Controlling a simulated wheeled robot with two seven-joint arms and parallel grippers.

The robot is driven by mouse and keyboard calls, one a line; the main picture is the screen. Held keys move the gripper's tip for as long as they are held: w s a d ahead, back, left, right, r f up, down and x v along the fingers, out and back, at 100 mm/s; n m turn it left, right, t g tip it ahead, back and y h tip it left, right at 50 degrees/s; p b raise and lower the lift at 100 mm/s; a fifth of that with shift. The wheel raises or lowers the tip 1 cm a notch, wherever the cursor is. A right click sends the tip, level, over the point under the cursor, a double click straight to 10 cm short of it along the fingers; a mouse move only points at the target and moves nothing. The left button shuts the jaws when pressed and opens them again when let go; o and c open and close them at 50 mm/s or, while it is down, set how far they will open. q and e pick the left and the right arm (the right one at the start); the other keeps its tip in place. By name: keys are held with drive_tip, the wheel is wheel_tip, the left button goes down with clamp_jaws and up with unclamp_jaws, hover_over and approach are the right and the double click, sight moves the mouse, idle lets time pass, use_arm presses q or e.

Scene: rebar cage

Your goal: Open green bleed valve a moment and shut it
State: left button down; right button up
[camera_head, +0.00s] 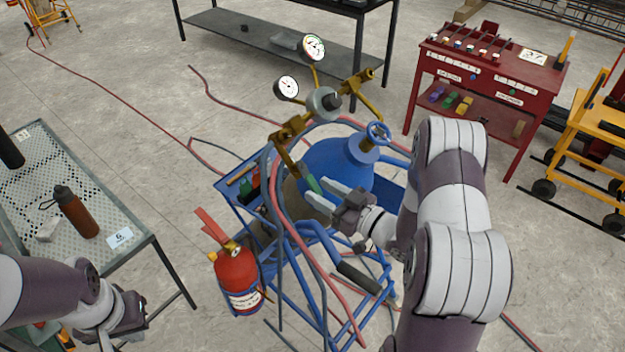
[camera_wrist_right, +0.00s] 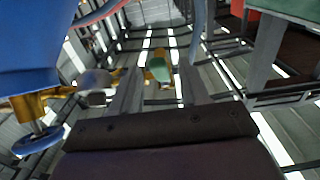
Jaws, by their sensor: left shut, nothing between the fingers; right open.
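The green bleed valve handle (camera_head: 312,183) is on the brass gas fitting in front of the blue cylinder (camera_head: 338,165). My right gripper (camera_head: 322,192) is open, its pale fingers close beside the green handle. In the right wrist view, the green piece (camera_wrist_right: 160,69) with brass at its edge appears between the two spread fingers (camera_wrist_right: 160,88). I cannot tell whether a finger touches it. My left gripper (camera_head: 135,325) is shut and empty at the lower left, away from the cylinder.
A blue cart (camera_head: 310,240) carries the cylinders, with hoses looping around. Two gauges (camera_head: 314,48) stand above the brass manifold (camera_head: 324,101). A red fire extinguisher (camera_head: 237,275) hangs on the cart's left. A perforated table (camera_head: 110,205) is left; a red bench (camera_head: 510,75) is right.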

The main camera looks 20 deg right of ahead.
sight(316, 189)
drive_tip(key=shift+p+x, duration=0.3)
drive_tip(key=shift+x, duration=1.3)
clamp_jaws()
drive_tip(key=shift+a, duration=0.1)
